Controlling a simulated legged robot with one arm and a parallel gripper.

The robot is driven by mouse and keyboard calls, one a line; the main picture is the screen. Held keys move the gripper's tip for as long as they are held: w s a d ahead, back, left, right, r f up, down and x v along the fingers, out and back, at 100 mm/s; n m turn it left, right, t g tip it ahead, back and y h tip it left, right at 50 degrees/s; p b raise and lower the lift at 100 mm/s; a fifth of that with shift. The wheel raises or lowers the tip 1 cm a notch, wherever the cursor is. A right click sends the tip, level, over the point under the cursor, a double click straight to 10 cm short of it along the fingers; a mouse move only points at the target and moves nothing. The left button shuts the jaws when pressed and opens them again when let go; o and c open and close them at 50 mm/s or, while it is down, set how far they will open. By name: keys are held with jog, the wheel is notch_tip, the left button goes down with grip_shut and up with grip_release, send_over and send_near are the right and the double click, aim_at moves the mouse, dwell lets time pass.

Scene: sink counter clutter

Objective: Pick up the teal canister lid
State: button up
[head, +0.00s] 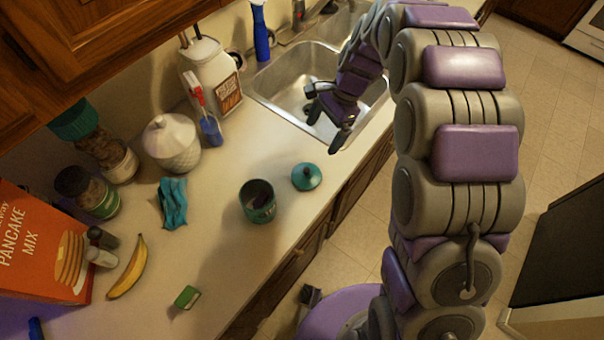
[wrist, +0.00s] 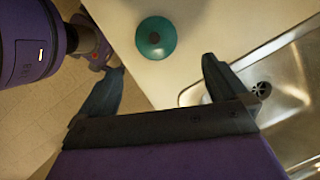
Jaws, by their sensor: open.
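The teal canister lid (head: 307,177) lies on the counter near its front edge, with a dark knob on top. It also shows in the wrist view (wrist: 156,38), top centre, beyond the fingertips. The open teal canister (head: 258,201) stands just left of the lid in the head view, with something dark inside. My gripper (head: 326,117) is open and empty, above the sink's near edge and apart from the lid. In the wrist view its two fingers (wrist: 163,68) are spread wide, with bare counter between them.
The steel sink (head: 300,85) lies behind the lid. Counter around the lid is clear.

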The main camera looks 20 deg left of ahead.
jog(key=b, duration=0.1)
send_over(309, 168)
jog(key=w+d, duration=0.2)
jog(key=d, duration=0.1)
jog(key=f, duration=0.7)
jog(key=shift+s+f, duration=0.15)
jog(key=shift+s, duration=0.05)
jog(key=a+f, duration=0.1)
jog(key=a+f+b, duration=0.1)
jog(key=a+f, duration=0.1)
jog(key=shift+s, duration=0.35)
jog(key=f, duration=0.2)
jog(key=s+f+b, duration=0.1)
jog(key=shift+d+f, duration=0.1)
jog(key=shift+d, duration=0.2)
jog(key=shift+a, duration=0.15)
jog(key=shift+a, duration=0.45)
jog(key=c, duration=0.4)
jog(key=shift+d, duration=0.15)
jog(key=shift+c, duration=1.2)
jog(key=shift+d, duration=0.2)
